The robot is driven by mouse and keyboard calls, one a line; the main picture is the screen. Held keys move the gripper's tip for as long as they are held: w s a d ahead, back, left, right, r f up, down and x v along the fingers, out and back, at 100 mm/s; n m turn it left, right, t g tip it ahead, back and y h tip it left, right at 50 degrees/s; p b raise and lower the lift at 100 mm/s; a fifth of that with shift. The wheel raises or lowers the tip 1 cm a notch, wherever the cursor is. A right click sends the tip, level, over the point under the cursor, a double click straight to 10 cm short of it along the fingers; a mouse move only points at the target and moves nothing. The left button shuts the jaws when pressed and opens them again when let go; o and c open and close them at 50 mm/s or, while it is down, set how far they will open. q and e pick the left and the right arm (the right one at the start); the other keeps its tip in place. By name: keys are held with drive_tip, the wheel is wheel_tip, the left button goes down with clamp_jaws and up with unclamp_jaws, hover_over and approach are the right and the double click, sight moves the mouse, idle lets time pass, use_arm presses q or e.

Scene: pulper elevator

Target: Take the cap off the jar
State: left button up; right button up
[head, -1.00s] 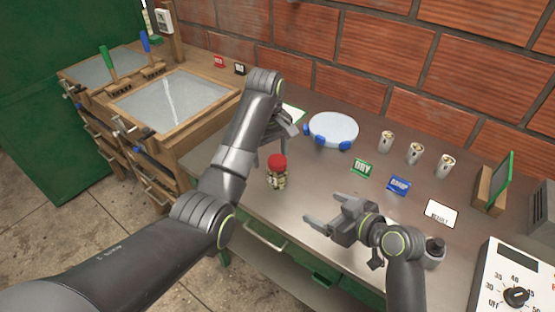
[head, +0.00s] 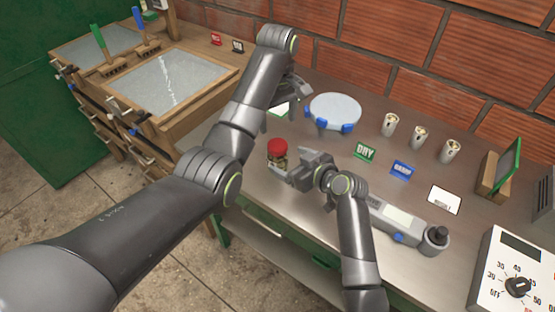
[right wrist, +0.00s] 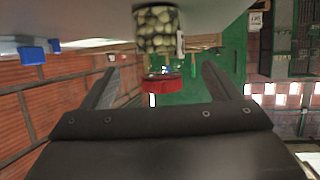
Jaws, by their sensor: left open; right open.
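The jar (head: 277,161) stands upright on the metal table with its red cap (head: 277,146) on. In the right wrist view the jar (right wrist: 157,28) appears upside down, filled with pale round beans, and its red cap (right wrist: 163,85) lies between the fingers. My right gripper (head: 291,172) is open, close beside the jar on its right; its fingers (right wrist: 160,80) show apart, one on each side of the cap, and I see no contact. My left gripper (head: 300,89) is open behind the jar, above the table, partly hidden by its own arm.
A round white plate on blue feet (head: 333,111) stands behind. Green DRY (head: 365,151) and blue (head: 402,169) signs, several metal cups (head: 420,136) and a grey device (head: 397,219) are to the right.

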sight(285, 158)
drive_tip(key=shift+x, duration=3)
use_arm(q)
drive_tip(key=shift+w, duration=0.1)
